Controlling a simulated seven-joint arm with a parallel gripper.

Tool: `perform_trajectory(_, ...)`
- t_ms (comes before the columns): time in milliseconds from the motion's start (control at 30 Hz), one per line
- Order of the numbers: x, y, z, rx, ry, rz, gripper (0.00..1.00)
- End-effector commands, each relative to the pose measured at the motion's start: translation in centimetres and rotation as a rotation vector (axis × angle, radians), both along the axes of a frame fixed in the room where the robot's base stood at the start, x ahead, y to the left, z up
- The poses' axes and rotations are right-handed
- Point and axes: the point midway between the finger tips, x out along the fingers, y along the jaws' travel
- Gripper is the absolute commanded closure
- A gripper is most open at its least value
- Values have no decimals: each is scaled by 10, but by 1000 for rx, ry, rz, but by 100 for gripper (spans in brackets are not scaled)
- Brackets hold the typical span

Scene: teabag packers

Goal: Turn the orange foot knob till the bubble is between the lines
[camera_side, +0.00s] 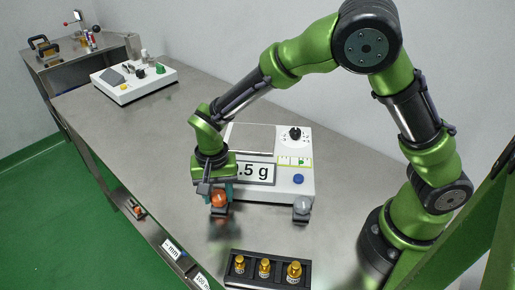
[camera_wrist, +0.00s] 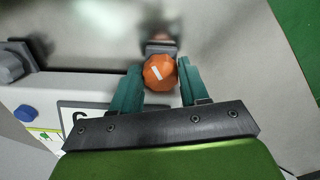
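The orange foot knob (camera_side: 219,198) is at the front left corner of the white scale (camera_side: 293,181). In the wrist view the knob (camera_wrist: 160,72) shows a white mark, tilted. My gripper (camera_wrist: 160,78) points down at it, with one teal finger on each side. Both fingers appear to touch the knob; it looks shut on it. In the side view my gripper (camera_side: 219,194) partly covers the scale's front left. The yellow-green level strip (camera_side: 295,161) is on the scale's top right; it is cut off in the wrist view (camera_wrist: 45,138). The bubble is too small to place.
A grey foot knob (camera_side: 302,206) is at the scale's front right. A blue button (camera_side: 298,179) and black knob (camera_side: 295,134) are on the scale. Another white device (camera_side: 134,79) stands far left; the table between is clear.

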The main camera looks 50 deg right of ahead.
Motion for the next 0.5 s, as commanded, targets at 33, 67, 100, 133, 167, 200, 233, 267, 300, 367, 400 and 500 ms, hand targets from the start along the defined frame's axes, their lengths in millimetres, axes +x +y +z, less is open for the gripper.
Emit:
perform_trajectory(33,0,0,0,1,-1,-1,47)
perform_trajectory(67,0,0,0,1,-1,-1,42)
perform_trajectory(100,0,0,0,1,-1,-1,36)
perform_trajectory(133,0,0,0,1,-1,-1,33)
perform_trajectory(167,0,0,0,1,-1,-1,33)
perform_trajectory(200,0,0,0,0,0,-1,33)
perform_trajectory(233,0,0,0,0,0,-1,33)
perform_trajectory(267,0,0,0,0,0,-1,33)
perform_trajectory(300,0,0,0,0,0,-1,33)
perform_trajectory(367,0,0,0,0,0,-1,33)
perform_trajectory(400,0,0,0,0,-1,-1,33)
perform_trajectory(500,1,1,6,2,-3,0,33)
